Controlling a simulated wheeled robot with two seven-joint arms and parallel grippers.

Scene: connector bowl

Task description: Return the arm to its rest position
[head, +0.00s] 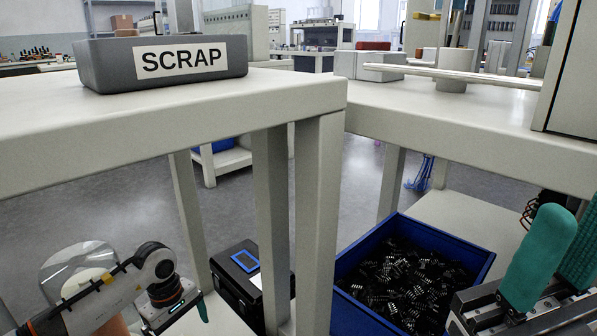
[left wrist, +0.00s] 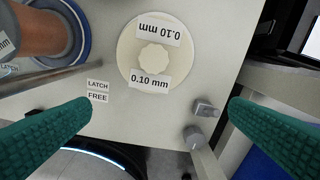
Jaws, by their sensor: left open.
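In the head view my left arm comes in at the lower left. Its gripper (head: 180,308) is low beside the near table's legs, seen small, with one teal fingertip showing. In the left wrist view the left gripper (left wrist: 160,115) has its two teal fingers wide apart with nothing between them. Beyond them is a pale panel (left wrist: 120,120) with a round cream dial (left wrist: 128,52) marked 0.10 mm and a LATCH FREE label (left wrist: 97,91). My right gripper (head: 560,260) shows at the right edge, teal fingers pointing up, partly cut off; its opening is unclear.
A grey SCRAP bin (head: 110,66) stands on the left table (head: 200,115). A blue crate (head: 350,268) of black connectors sits low between the tables, near a black box (head: 235,290). Table legs (head: 318,220) stand close right of my left arm.

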